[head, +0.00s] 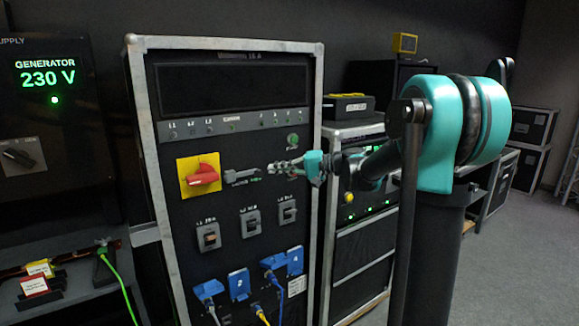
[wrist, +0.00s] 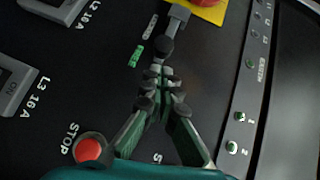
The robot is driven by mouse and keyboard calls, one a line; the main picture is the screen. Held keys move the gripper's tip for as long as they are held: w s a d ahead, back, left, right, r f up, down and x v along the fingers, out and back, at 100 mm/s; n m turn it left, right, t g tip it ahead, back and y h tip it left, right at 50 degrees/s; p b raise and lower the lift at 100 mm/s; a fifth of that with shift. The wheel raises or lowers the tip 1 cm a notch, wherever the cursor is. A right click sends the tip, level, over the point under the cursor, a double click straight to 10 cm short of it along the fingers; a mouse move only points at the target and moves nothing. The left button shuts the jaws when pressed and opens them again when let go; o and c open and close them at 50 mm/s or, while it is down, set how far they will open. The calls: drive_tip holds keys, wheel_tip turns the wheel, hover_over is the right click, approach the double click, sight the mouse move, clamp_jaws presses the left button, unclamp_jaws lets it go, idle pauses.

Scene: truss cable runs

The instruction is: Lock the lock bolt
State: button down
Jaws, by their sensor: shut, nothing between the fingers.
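The lock bolt (head: 242,175) is a grey bar on the front of the dark cabinet, just right of the yellow plate (head: 198,176) with its red rotary switch (head: 201,178). In the wrist view the bolt (wrist: 178,22) runs from the yellow plate (wrist: 210,10) at the top towards my fingers and ends in a dark round knob (wrist: 164,46). My gripper (head: 272,168) points left at the bolt's right end. In the wrist view my gripper (wrist: 157,74) is shut and empty, its tips just short of the knob. I cannot tell whether they touch it.
A red STOP button (wrist: 89,149) sits beside my fingers in the wrist view. Several breakers (head: 250,222) are below the bolt, with blue plugs (head: 238,284) and cables lower down. A row of small lamps and labels (head: 232,126) runs above.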

sight(260, 173)
drive_tip(key=shift+s+a+f, duration=0.15)
drive_tip(key=shift+s+a, duration=0.25)
drive_tip(key=shift+a, duration=0.2)
drive_tip(key=shift+s+a, duration=0.65)
drive_tip(key=shift+a, duration=0.3)
drive_tip(key=shift+s+a, duration=0.6)
drive_tip(key=shift+a, duration=0.3)
